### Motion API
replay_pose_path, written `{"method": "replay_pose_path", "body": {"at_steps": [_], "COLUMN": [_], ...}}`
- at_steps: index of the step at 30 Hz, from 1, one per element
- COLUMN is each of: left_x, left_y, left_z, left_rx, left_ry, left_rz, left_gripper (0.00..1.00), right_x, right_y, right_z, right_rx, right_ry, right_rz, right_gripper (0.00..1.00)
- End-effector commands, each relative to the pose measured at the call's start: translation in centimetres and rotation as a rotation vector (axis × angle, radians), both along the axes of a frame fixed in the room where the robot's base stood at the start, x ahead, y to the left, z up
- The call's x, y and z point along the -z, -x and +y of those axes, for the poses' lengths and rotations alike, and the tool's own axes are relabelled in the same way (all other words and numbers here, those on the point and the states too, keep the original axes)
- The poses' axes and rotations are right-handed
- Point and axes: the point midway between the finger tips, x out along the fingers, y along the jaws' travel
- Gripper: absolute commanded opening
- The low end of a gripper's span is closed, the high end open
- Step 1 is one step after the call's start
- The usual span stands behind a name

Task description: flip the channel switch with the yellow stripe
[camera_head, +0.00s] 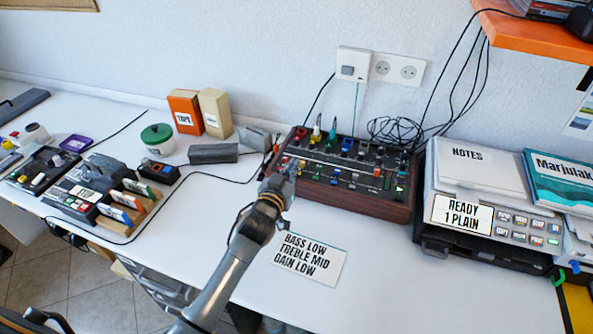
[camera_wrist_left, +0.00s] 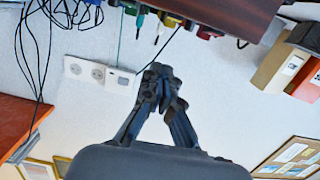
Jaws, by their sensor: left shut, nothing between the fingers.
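The mixer (camera_head: 352,204) is a wooden-sided box with a dark panel, at the middle of the head view against the wall. Several coloured knobs and small switches stand on its panel. In the upside-down left wrist view the mixer's wooden side (camera_wrist_left: 232,12) shows at the top edge, with coloured parts sticking out. My left gripper (camera_head: 288,168) is at the mixer's left end, over or beside its front left corner. Its fingers are shut and empty in the left wrist view (camera_wrist_left: 160,75). It hides part of the panel's left end. I cannot make out which switch has the yellow stripe. My right gripper is not in view.
A card reading "BASS LOW TREBLE MID GAIN LOW" (camera_head: 308,260) lies in front of the mixer. A printer-like machine (camera_head: 490,217) stands at right. Boxes (camera_head: 185,112), a green-lidded tub (camera_head: 158,140) and other devices stand at left. Cables run behind.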

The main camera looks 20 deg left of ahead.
Motion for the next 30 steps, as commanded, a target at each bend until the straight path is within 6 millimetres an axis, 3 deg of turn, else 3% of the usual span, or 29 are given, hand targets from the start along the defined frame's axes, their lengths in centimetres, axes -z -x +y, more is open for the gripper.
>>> {"method": "replay_pose_path", "body": {"at_steps": [4,6,12,25,30], "left_x": [0.5,2.1,3.9,4.2,3.8], "left_y": [-2.9,-2.8,-3.0,-3.1,-3.2], "left_z": [-0.1,-0.2,-0.1,-0.1,-0.1], "left_rx": [0.0,0.0,0.0,0.001,0.0], "left_ry": [-0.001,0.002,0.0,0.0,-0.003], "left_rz": [0.001,0.005,0.001,0.001,0.046], "left_gripper": [0.0,0.0,0.0,0.0,0.0], "right_x": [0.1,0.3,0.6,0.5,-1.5], "right_y": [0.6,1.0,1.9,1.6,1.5], "right_z": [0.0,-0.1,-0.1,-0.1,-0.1], "right_rx": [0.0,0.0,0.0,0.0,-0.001], "right_ry": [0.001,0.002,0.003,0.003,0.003], "right_rz": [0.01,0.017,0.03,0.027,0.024], "right_gripper": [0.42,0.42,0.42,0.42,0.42]}}
